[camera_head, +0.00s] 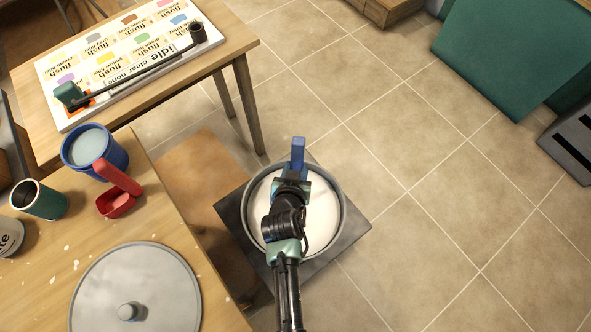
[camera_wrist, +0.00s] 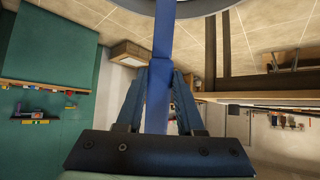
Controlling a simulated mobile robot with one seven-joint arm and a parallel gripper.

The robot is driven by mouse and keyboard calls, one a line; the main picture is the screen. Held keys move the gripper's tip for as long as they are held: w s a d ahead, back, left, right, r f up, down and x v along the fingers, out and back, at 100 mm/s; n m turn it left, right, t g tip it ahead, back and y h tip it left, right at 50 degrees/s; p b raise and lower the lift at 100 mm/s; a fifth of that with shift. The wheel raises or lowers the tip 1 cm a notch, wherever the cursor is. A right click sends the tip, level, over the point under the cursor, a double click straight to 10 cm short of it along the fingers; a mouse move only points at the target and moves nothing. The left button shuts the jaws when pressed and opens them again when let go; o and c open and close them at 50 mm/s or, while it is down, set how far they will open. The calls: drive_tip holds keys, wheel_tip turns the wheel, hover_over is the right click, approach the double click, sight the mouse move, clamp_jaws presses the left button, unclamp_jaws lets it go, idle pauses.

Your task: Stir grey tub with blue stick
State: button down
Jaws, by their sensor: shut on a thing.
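The grey tub (camera_head: 338,236) is round, with white contents, and sits on a dark square base. My gripper (camera_head: 295,172) is over the tub in the head view and hides part of its inside. It is shut on the blue stick (camera_head: 298,150), whose end sticks out beyond the fingers toward the tub's far rim. In the wrist view the blue stick (camera_wrist: 160,70) runs between the two fingers (camera_wrist: 158,100) and up toward a curved grey rim (camera_wrist: 200,8) at the top edge. I cannot tell whether the stick touches the contents.
A wooden table at left holds a grey round lid (camera_head: 150,290), a blue bucket (camera_head: 115,150), a red scoop (camera_head: 118,200) and a green cup (camera_head: 45,200). A second table (camera_head: 225,45) bears a labelled board (camera_head: 140,50). Tiled floor (camera_head: 440,200) to the right is clear.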

sight(297, 156)
drive_tip(key=shift+w+d+r+p, duration=0.1)
drive_tip(key=shift+w+r+p, duration=0.1)
drive_tip(key=shift+r+p, duration=0.4)
drive_tip(key=shift+w+a+r+p, duration=0.1)
drive_tip(key=shift+w+r+p, duration=0.2)
drive_tip(key=shift+r, duration=0.5)
drive_tip(key=shift+w+d+r+p, duration=0.1)
drive_tip(key=shift+w+r+p, duration=0.05)
drive_tip(key=shift+r+p, duration=0.5)
wheel_tip(297, 156, up, 5)
drive_tip(key=p, duration=0.4)
drive_tip(key=shift+r, duration=0.1)
